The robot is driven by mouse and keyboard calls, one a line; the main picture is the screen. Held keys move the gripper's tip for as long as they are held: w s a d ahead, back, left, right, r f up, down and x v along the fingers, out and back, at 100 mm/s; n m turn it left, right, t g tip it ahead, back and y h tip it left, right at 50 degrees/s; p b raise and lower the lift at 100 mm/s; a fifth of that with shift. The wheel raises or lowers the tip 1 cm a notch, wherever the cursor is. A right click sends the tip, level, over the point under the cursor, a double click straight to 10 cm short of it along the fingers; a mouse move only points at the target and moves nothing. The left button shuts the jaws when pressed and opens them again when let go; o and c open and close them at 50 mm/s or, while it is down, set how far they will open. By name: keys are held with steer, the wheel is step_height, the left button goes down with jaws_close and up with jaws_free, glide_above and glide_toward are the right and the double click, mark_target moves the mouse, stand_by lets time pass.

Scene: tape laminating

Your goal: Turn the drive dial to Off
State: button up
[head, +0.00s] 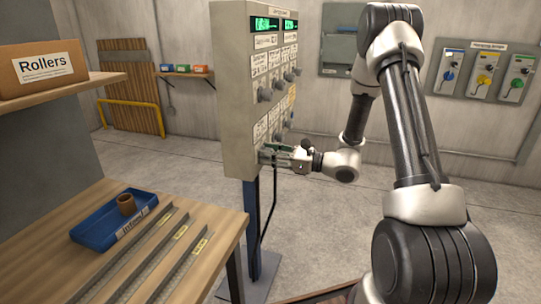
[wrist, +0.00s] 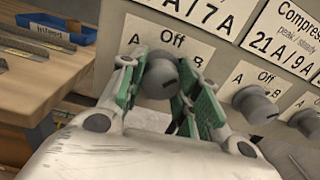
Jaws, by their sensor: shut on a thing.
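A grey control panel (head: 230,105) stands on a post, with rows of dials and labels on its face. My gripper (head: 270,156) is at the panel's lower front edge. In the wrist view its green-padded fingers are shut on a grey dial (wrist: 158,80), one finger on each side. The dial's plate (wrist: 166,41) reads A, Off and B, with Off at the top. The name plate above it is cut off and shows only "A/7A", so I cannot read the dial's name. I cannot tell for certain which mark the dial points to.
Another dial (wrist: 255,103), under the "Compress" plate (wrist: 280,38), sits close to the right of my fingers. A wooden table (head: 222,213) with a blue tray (head: 88,237) and metal strips (head: 150,262) is at the left. Wall switches (head: 484,72) are at the back right.

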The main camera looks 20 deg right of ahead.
steer(key=n, duration=0.4)
steer(key=shift+n, duration=2.1)
steer(key=o, duration=1.1)
steer(key=shift+c, duration=0.2)
steer(key=v, duration=1.2)
